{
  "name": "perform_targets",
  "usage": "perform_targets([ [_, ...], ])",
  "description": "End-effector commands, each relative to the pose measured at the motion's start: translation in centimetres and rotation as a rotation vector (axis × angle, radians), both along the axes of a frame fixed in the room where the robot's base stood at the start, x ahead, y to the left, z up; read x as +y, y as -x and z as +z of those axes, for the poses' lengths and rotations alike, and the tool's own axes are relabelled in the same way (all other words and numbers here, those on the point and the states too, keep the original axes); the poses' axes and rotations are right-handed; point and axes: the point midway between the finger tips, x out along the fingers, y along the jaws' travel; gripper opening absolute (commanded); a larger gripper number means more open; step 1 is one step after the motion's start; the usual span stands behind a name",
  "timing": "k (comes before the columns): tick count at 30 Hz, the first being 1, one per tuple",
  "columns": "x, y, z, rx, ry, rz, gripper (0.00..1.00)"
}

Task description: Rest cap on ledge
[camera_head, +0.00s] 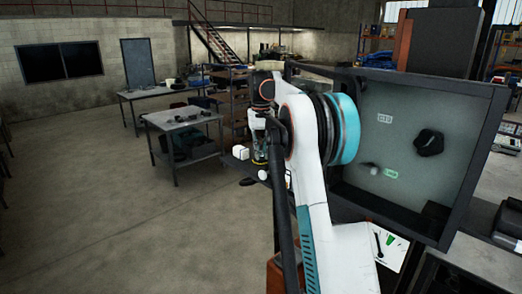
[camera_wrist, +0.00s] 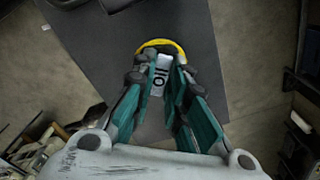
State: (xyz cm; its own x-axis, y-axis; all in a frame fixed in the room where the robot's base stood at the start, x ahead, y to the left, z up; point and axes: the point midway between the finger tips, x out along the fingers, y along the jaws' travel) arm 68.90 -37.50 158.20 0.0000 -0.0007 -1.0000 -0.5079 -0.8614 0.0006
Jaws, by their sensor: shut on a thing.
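The cap shows in the wrist view as a yellow rim (camera_wrist: 165,43) with a pale part lettered in black between my fingers. My gripper (camera_wrist: 162,72) is shut on it, with a teal finger on each side. Beyond the cap lies a flat dark grey surface (camera_wrist: 205,50), which looks like the ledge. I cannot tell whether the cap touches it. In the head view my gripper (camera_head: 260,145) points down left of the large framed panel, and a small yellow edge shows at its lower end. My arm hides part of the area there.
The open framed panel (camera_head: 487,125) stands close to the right of my arm. A grey work table (camera_head: 185,119) stands farther left. The floor at left is clear.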

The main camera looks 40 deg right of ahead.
Motion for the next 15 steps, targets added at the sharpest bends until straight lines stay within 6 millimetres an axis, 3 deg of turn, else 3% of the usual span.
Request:
perform_targets([
  [3,0.0,0.0,-0.55,0.0,0.0,0.0,0.0],
  [4,0.0,0.0,-0.48,0.0,0.0,0.0,0.18],
  [6,0.0,0.0,-0.41,0.0,0.0,0.0,0.34],
  [7,0.0,0.0,-0.4,0.0,0.0,0.0,0.37],
  [15,0.0,0.0,-0.39,0.0,0.0,0.0,0.37],
])
